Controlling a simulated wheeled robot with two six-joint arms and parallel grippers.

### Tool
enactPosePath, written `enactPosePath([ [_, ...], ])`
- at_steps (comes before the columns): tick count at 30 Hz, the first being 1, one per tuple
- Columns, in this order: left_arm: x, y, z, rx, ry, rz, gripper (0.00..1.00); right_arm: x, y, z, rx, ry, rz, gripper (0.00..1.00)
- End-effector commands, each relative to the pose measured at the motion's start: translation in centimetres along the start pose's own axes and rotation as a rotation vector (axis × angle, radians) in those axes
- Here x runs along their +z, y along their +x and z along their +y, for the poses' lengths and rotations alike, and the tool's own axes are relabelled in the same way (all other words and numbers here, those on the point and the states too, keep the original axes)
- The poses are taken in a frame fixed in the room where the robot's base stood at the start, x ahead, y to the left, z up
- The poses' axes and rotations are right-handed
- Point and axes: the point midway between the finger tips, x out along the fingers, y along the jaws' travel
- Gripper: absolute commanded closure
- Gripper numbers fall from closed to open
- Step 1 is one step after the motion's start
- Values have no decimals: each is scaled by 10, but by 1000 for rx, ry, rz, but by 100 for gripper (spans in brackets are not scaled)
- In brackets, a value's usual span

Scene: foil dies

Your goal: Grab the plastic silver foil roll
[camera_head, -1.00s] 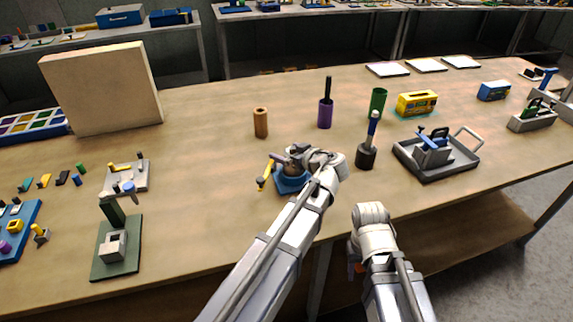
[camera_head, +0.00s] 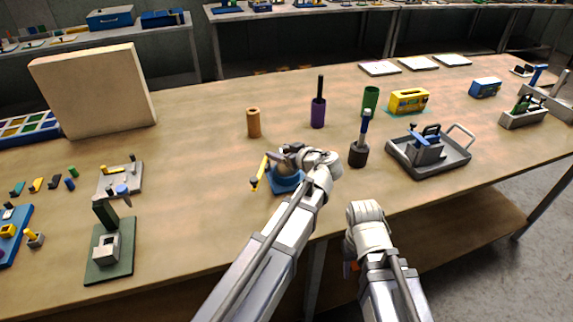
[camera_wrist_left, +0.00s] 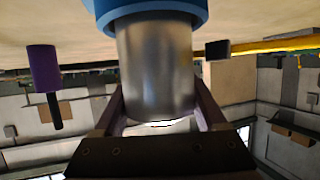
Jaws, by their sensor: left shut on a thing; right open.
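The silver foil roll (camera_wrist_left: 157,65) is a shiny metallic cylinder, and it fills the middle of the left wrist view, which shows the table at the top. Its far end meets a round blue base (camera_wrist_left: 150,12), also seen on the table in the head view (camera_head: 286,184). My left gripper (camera_wrist_left: 160,115) is shut on the roll, one dark finger on each side. In the head view my left gripper (camera_head: 290,160) sits over the blue base and mostly hides the roll. My right gripper (camera_head: 352,266) is open, low by the table's front edge, its fingers mostly hidden.
A yellow-handled tool (camera_head: 260,172) is close left of the blue base. A brown cylinder (camera_head: 253,123), a purple holder (camera_head: 318,113) and a dark holder with a blue-handled tool (camera_head: 359,154) stand around. A grey tray (camera_head: 450,163) lies right.

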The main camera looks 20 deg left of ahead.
Motion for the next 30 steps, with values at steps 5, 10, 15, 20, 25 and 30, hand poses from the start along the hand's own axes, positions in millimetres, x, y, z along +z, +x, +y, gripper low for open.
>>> enactPosePath([
  [5, 0, 0, 0, 0, 0, 1, 97, 0, 0, 0, 0, 0, 0, 50],
  [10, -5, -2, 0, 0, 0, 0, 97, 0, -6, 1, 0, 0, 0, 50],
  [15, -19, -8, 0, 0, 0, 0, 97, 1, -21, 2, 0, 0, 0, 50],
  [20, -40, -16, 0, 0, 0, 0, 97, 2, -43, 4, 0, 0, 0, 50],
  [25, -66, -27, 0, 0, 0, 0, 97, 4, -70, 7, 0, 0, 0, 50],
  [30, -86, -36, 0, 0, 0, 0, 97, 6, -93, 9, 0, 0, 0, 50],
])
